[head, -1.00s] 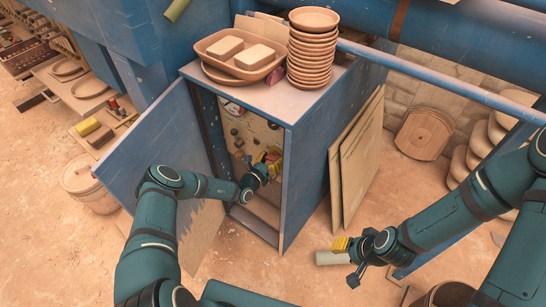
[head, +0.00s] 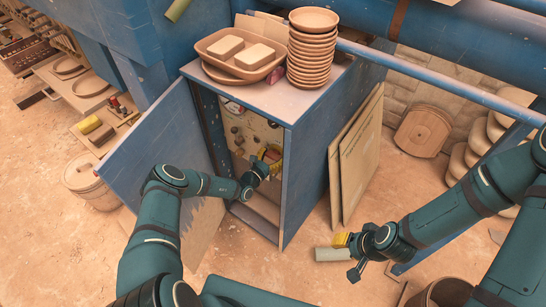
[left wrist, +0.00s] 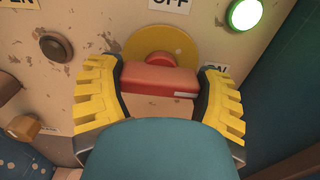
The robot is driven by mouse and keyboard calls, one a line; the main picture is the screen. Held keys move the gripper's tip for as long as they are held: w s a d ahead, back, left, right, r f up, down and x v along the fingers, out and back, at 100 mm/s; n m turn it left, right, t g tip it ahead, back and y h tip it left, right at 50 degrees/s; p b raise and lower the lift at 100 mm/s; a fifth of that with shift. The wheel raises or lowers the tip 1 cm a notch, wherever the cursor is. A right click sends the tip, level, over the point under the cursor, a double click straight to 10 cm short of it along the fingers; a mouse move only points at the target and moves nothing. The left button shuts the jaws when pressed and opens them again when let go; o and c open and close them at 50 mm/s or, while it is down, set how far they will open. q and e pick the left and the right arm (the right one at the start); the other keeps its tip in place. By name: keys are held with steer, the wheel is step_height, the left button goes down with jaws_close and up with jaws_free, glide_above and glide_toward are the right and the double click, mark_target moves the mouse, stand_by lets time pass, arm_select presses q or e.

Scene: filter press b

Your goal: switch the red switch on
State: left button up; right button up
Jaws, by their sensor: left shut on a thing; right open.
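The red switch (left wrist: 158,82) is a bar-shaped handle on a round yellow plate (left wrist: 190,48) in the left wrist view. The bar lies roughly crosswise in that view. My left gripper (left wrist: 160,78) is shut on the red switch, one yellow-padded finger at each end of the bar. In the head view my left gripper (head: 270,156) reaches inside the open blue cabinet (head: 310,165), and the switch is hard to make out. My right gripper (head: 348,255) is open, low on the right outside the cabinet.
The cabinet door (head: 150,140) stands open to the left. A lit green lamp (left wrist: 245,14) and a dark knob (left wrist: 55,47) flank the switch. Stacked bowls (head: 312,50) and a tray (head: 225,62) sit on the cabinet. Boards (head: 360,155) lean on its right side.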

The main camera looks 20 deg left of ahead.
arm_select(q)
steer(key=o, duration=1.1)
steer(key=shift+o, duration=0.2)
steer(key=v, duration=1.2)
